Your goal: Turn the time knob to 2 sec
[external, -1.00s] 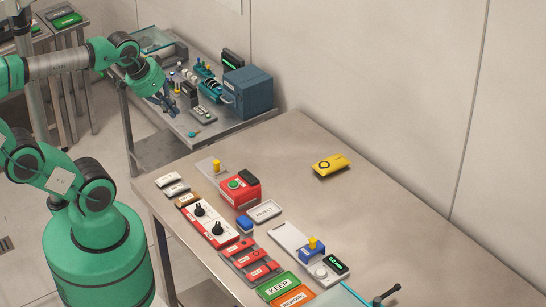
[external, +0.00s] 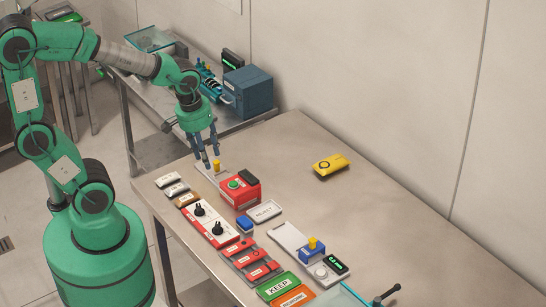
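Two black knobs (external: 198,209) and (external: 217,228) stand on a white and red panel (external: 209,222) on the near table. I cannot read their labels, so I cannot tell which is the time knob. My gripper (external: 209,163) points down above the table's far left part, near the yellow-topped peg (external: 216,165) and behind the knob panel. Its fingers look apart, with nothing seen between them. It is clear of both knobs.
A red box with a green button (external: 240,187) stands right of the panel. A yellow device (external: 331,165) lies farther back. The table's right rear is clear.

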